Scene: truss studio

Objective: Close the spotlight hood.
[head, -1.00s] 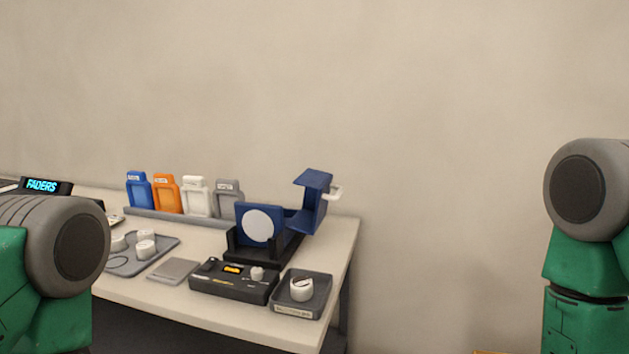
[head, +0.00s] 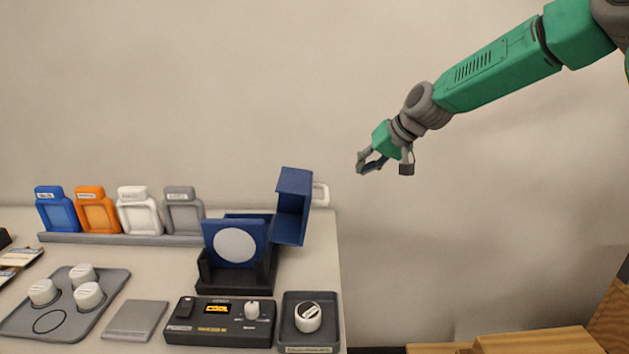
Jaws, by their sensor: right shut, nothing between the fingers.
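The spotlight (head: 235,246) stands near the table's right end, a blue body with a round white disc on its front, in a black base. Its blue hood (head: 291,206) hangs open at the upper right of the body, swung out to the side. A white handle (head: 320,194) sticks out from the hood's right side. My right gripper (head: 364,167) is up in the air, to the right of the hood and a little higher in the picture, apart from it. Its fingers are shut and empty. My left gripper is not in view.
A black control box (head: 220,322) with a lit display and a grey tray (head: 310,338) with a white knob stand in front. Coloured frames stand in a rack (head: 120,239) at the left. Wooden boxes (head: 535,342) are at lower right. The air right of the table is free.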

